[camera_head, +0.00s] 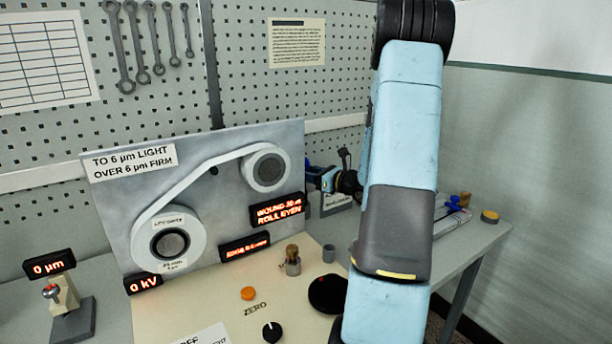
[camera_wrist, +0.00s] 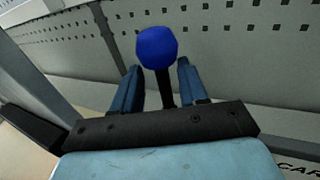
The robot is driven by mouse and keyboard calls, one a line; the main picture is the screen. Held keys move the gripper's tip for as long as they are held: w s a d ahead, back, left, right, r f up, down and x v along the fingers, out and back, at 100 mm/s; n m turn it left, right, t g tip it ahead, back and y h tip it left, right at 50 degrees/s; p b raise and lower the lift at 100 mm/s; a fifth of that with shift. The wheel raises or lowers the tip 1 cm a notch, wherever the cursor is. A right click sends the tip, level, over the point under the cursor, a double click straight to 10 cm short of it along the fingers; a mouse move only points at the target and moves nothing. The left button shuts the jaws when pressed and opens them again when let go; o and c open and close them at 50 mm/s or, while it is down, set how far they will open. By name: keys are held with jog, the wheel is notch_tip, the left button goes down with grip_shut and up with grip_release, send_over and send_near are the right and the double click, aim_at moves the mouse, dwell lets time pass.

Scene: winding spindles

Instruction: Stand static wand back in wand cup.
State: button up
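The static wand (camera_wrist: 157,47) shows in the wrist view as a blue faceted knob on a dark shaft, between the two blue fingertips of my gripper (camera_wrist: 159,66). In the head view my gripper (camera_head: 318,178) is beside the panel's right edge, above the bench, partly hidden by my arm.
The upright panel (camera_head: 110,195) with rollers stands behind. A side table (camera_head: 480,236) with small items is at right.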

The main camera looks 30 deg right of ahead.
dwell(0.3)
jog(key=r+v, duration=0.1)
jog(key=v, duration=1.1)
dwell(0.3)
